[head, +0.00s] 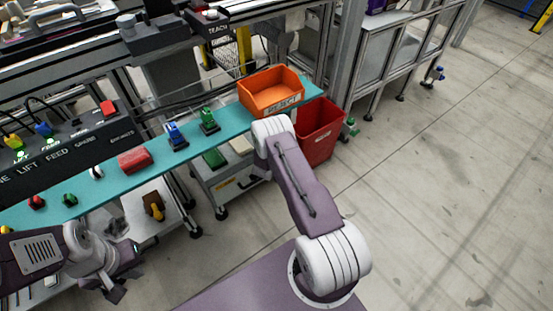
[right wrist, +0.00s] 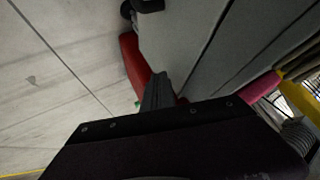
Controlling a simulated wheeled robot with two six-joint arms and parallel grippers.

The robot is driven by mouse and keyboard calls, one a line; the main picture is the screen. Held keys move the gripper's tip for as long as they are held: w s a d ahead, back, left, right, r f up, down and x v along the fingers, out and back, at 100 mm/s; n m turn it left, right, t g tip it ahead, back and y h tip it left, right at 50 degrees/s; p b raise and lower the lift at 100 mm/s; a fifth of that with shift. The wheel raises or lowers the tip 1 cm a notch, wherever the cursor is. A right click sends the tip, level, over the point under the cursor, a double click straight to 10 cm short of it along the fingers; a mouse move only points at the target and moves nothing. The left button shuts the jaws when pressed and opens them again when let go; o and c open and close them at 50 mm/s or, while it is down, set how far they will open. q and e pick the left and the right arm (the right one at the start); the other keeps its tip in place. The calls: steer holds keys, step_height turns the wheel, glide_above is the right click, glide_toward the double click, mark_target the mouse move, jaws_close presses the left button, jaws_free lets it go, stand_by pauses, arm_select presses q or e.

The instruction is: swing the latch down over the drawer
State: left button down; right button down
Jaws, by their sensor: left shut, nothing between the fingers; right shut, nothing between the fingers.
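I cannot pick out the latch or the drawer with certainty in either view. A small dark brown block with a yellow handle (head: 154,207) sits below the teal shelf, and I cannot tell whether it is the latch. My left gripper (head: 116,291) is shut and empty at the lower left of the head view, below and left of that block. My right arm reaches forward to the teal shelf's edge, and its gripper is hidden in the head view. In the right wrist view my right gripper (right wrist: 158,92) is shut with nothing in it, near grey panels.
A teal shelf (head: 131,176) carries a red block (head: 135,160), blue (head: 175,135) and green (head: 208,120) pieces and an orange reject bin (head: 271,90). A red bin (head: 319,131) stands beside a wheeled cart (head: 229,183). The floor at the right is clear.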

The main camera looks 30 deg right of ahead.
arm_select(q)
steer(key=shift+f, duration=0.1)
arm_select(e)
steer(key=shift+d+f, duration=0.3)
steer(key=shift+f, duration=0.05)
steer(key=shift+d+f, duration=0.15)
stand_by(0.5)
